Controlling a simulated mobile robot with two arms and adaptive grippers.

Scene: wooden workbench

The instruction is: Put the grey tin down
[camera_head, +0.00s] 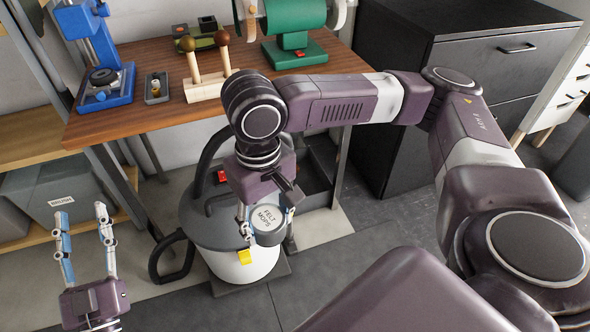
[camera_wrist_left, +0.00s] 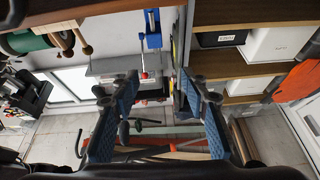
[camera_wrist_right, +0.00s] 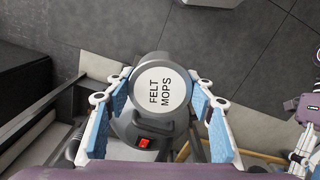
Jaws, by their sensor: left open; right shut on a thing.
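The grey tin (camera_head: 268,226) has a round white label reading "FELT MOPS" on its lid. My right gripper (camera_head: 266,232) is shut on it, in front of the workbench and over a grey and white drum-shaped machine. In the right wrist view the tin (camera_wrist_right: 162,92) sits between the two blue finger pads of my right gripper (camera_wrist_right: 160,112), lid toward the camera. My left gripper (camera_head: 84,222) is open and empty at the lower left, with its fingers pointing up in the head view. In the left wrist view nothing is between the fingers (camera_wrist_left: 157,92).
The wooden workbench (camera_head: 150,112) carries a blue press (camera_head: 105,85), a wooden stand with ball-topped pegs (camera_head: 208,88) and a green machine (camera_head: 293,45). The drum machine (camera_head: 205,228) stands on the floor below. Dark cabinets (camera_head: 470,70) stand right; a shelf bin (camera_head: 55,197) is left.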

